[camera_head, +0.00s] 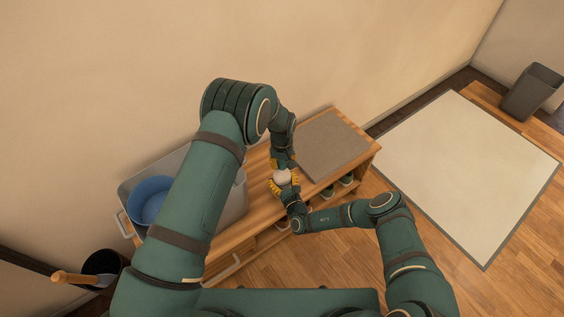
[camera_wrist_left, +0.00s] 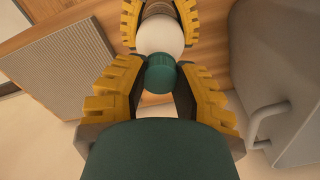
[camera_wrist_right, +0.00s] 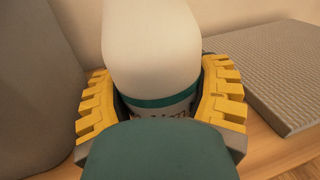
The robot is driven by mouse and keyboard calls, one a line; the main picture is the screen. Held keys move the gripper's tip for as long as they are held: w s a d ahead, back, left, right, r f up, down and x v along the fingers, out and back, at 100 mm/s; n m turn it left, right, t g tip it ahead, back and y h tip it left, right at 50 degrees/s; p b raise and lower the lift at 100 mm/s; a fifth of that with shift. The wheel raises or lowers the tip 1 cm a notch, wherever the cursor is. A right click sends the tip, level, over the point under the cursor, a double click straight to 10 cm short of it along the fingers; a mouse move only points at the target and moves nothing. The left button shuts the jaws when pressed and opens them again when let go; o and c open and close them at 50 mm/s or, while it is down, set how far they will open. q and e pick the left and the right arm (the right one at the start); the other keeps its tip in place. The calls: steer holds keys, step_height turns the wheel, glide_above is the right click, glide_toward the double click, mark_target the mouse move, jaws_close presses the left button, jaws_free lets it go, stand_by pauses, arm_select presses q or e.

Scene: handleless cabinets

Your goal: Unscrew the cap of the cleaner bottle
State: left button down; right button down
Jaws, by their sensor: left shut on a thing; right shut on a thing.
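The cleaner bottle (camera_head: 282,177) is white and stands on the wooden bench between my two grippers. In the right wrist view its white body (camera_wrist_right: 152,45) has a green band and a partly hidden label. Its round green cap (camera_wrist_left: 161,74) shows in the left wrist view, against the white shoulder (camera_wrist_left: 160,36). My left gripper (camera_head: 283,161) is shut on the cap, one yellow finger on each side. My right gripper (camera_head: 284,186) is shut around the bottle's body below. The cap is out of the right wrist view, and I cannot tell whether it is loose.
A grey bin (camera_head: 238,199) with a blue bowl (camera_head: 150,197) stands left on the bench (camera_head: 262,208). A grey mat (camera_head: 333,146) lies on its right end. Shoes (camera_head: 343,181) sit on the shelf beneath. A pale rug (camera_head: 465,175) covers floor at right.

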mark_target(282, 163)
arm_select(q)
steer(key=n, duration=0.4)
steer(key=shift+n, duration=0.3)
steer(key=n, duration=0.5)
steer(key=shift+n, duration=0.3)
steer(key=shift+r, duration=0.25)
steer(key=shift+r, duration=0.9)
steer(key=shift+r, duration=2)
arm_select(e)
jaws_free()
